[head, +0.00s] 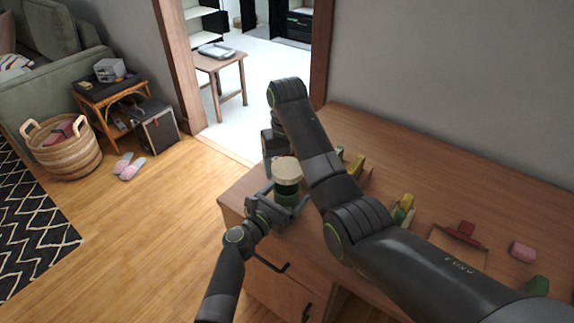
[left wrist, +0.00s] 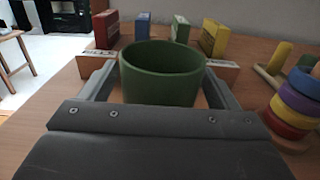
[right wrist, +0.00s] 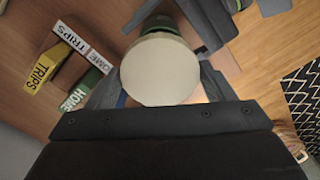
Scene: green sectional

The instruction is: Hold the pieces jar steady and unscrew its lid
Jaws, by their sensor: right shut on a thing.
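The pieces jar (head: 288,190), a green cup-like body, is upright near the desk's left corner. The left wrist view shows its bare open rim (left wrist: 163,58); its inside bottom is hidden. My left gripper (left wrist: 162,82) has a finger on each side of the jar, closed against its wall. The round cream lid (head: 287,168) is above the jar, off its rim, and fills the middle of the right wrist view (right wrist: 160,70). My right gripper (right wrist: 162,85) is shut on the lid from above; its fingertips are partly hidden by it.
The wooden desk (head: 400,130) holds several coloured blocks behind the jar, among them a yellow one (left wrist: 213,38) and labelled pieces. Stacked rings (left wrist: 297,105) stand to the right. A pink block (head: 522,251) lies farther right. Open floor (head: 150,220) lies left of the desk.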

